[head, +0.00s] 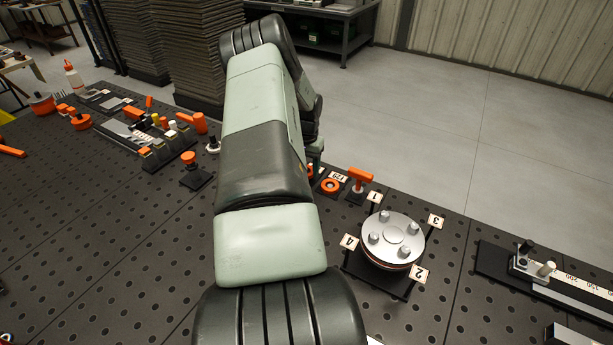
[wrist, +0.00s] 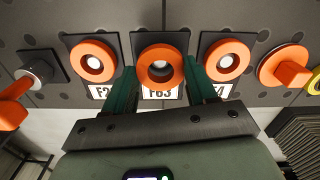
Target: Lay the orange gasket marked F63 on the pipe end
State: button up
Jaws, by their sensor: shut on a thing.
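The orange ring gasket (wrist: 159,50) at the label F63 (wrist: 160,93) is in the middle of the wrist view. My gripper (wrist: 161,69) has its green fingers on either side of this gasket and is shut on it. The gasket covers the top of its label; I cannot tell whether it is clear of its stand. In the head view, my arm hides my gripper and this gasket. A round metal flange (head: 405,232) with several bolts, probably the pipe end, stands on a dark base at the right, ringed by tags 1 to 4.
Similar orange gaskets flank the held one closely, left (wrist: 80,68) and right (wrist: 240,70). An orange-handled tool (head: 361,175) stands behind the flange. A scale fixture (head: 540,270) is at the far right. Tools crowd the bench's left back; the perforated bench (head: 110,250) is clear at front left.

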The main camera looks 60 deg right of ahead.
jog(key=shift+r, duration=2.05)
jog(key=shift+w+a+r, duration=0.1)
jog(key=shift+a+r, duration=0.05)
jog(key=shift+a, duration=0.05)
jog(key=shift+w+a+r, duration=0.1)
jog(key=shift+a+r, duration=0.8)
jog(key=shift+a, duration=1.8)
jog(key=shift+s+a+r, duration=0.1)
jog(key=shift+a+r, duration=0.85)
jog(key=shift+a, duration=1.75)
jog(key=shift+w+a+r, duration=0.1)
jog(key=shift+a+r, duration=0.8)
jog(key=shift+a, duration=1.8)
jog(key=shift+f, duration=1.85)
